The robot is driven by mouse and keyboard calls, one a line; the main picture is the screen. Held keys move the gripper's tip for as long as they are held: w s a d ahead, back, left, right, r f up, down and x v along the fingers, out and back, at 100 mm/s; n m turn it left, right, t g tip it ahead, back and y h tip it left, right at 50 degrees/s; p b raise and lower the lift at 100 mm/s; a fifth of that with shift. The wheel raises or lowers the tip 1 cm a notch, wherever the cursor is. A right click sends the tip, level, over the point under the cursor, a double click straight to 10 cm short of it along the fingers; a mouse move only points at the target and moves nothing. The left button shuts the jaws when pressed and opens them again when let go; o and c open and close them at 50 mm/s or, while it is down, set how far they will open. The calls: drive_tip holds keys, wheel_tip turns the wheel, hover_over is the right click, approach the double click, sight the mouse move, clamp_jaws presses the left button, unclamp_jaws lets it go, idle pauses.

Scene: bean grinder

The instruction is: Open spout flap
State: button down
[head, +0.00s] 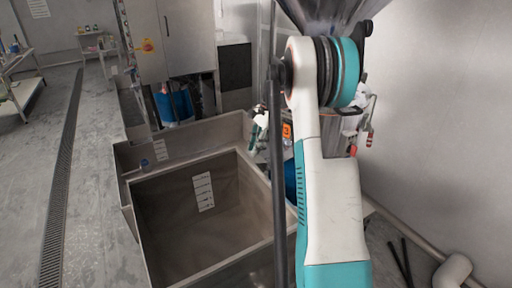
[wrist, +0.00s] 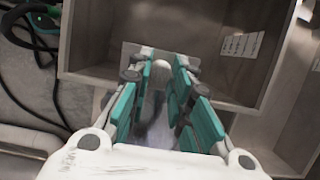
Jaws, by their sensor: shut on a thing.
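In the wrist view, my gripper (wrist: 161,68) has its two teal fingers closed on a small pale rounded knob (wrist: 161,62) between the fingertips. A grey metal plate (wrist: 131,52) shows around the fingertips, and it looks like part of the spout flap. I cannot tell how far the flap is open, since the fingers hide most of it. In the head view, my arm hides the spout area and most of the gripper.
A large open metal bin (head: 142,200) with a white label (head: 203,192) stands left of my arm. It also shows beyond the fingers in the wrist view (wrist: 95,35). A dark vertical pole (head: 277,200) stands beside my arm.

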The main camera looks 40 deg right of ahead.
drive_tip(key=shift+f, duration=0.1)
drive_tip(key=c, duration=1.4)
unclamp_jaws()
drive_tip(key=v, duration=1.2)
drive_tip(key=shift+w, duration=0.1)
